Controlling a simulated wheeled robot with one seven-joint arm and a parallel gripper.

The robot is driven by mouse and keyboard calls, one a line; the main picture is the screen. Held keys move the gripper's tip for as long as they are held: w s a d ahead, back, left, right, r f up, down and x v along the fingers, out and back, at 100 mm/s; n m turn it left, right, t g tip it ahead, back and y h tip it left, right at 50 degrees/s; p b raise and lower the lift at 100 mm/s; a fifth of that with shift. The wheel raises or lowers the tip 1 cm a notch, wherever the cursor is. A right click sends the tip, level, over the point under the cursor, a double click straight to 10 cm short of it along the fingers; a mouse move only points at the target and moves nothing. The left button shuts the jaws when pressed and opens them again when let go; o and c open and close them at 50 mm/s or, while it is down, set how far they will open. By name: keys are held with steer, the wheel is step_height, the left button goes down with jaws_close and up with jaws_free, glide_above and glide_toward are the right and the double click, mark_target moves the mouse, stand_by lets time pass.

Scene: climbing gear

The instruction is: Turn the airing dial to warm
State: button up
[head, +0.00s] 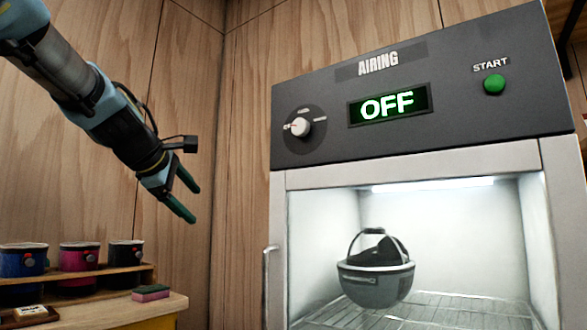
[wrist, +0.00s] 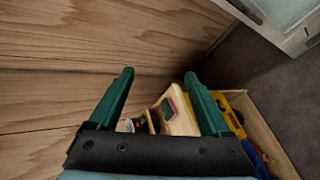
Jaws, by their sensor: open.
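A green START button (head: 494,84) is at the panel's right. Below is the lit cabinet (head: 277,215) with a grey basket-like object (head: 377,283) on a wire rack. Several coloured pots (head: 79,257) and a sponge (head: 151,293) stand at lower left. Space between gripper and panel looks clear.

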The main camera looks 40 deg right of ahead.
steer(key=s+d+r+n+g+h+b, duration=0.1)
steer(key=s+d+r+n+h+b, duration=0.1)
steer(key=s+d+r+h+b, duration=0.4)
steer(key=g+h, duration=0.1)
steer(key=g, duration=0.1)
glide_toward(298, 127)
steer(key=p+x, duration=0.2)
steer(key=x, duration=0.5)
steer(key=shift+r, duration=0.1)
steer(key=shift+w+d, duration=0.1)
steer(key=shift+d, duration=0.5)
jaws_close()
